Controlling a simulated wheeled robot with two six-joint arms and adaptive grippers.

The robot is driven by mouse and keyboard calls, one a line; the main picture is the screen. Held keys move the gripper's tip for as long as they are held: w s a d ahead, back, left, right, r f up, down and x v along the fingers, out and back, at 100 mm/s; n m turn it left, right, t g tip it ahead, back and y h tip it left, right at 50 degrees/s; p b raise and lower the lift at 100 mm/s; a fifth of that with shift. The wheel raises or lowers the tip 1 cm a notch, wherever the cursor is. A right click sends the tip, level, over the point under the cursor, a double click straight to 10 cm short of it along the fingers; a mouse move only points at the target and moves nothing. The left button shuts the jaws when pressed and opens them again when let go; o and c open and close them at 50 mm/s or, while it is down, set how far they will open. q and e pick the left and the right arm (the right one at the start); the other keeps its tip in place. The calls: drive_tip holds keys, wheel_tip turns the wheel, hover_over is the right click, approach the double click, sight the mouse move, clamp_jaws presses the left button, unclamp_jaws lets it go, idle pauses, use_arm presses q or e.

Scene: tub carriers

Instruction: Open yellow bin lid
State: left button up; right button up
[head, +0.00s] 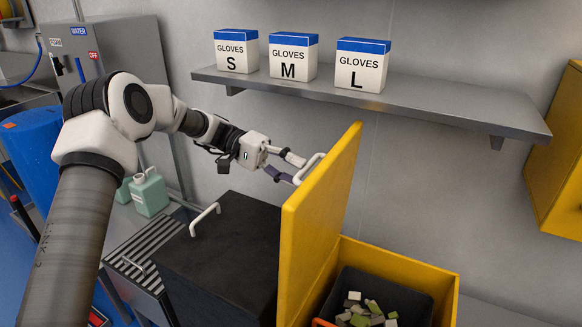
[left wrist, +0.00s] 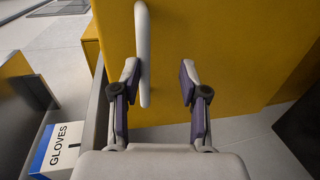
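The yellow bin (head: 400,262) stands at the lower right. Its yellow lid (head: 325,215) is raised and stands roughly upright; it fills much of the left wrist view (left wrist: 235,50). The white lid handle (head: 309,167) is on the side facing my left gripper (head: 294,168). My right gripper is not in view.
A black bin (head: 225,240) with a white handle stands left of the yellow bin. A dark tub (head: 421,304) of rubble sits in the yellow bin. A wall shelf (head: 430,103) with glove boxes (head: 293,57) hangs above. A yellow cabinet (head: 560,160) is at right.

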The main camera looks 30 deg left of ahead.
use_arm(q)
drive_tip(key=shift+d+r, duration=0.1)
drive_tip(key=shift+r, duration=0.05)
drive_tip(key=v, duration=1.2)
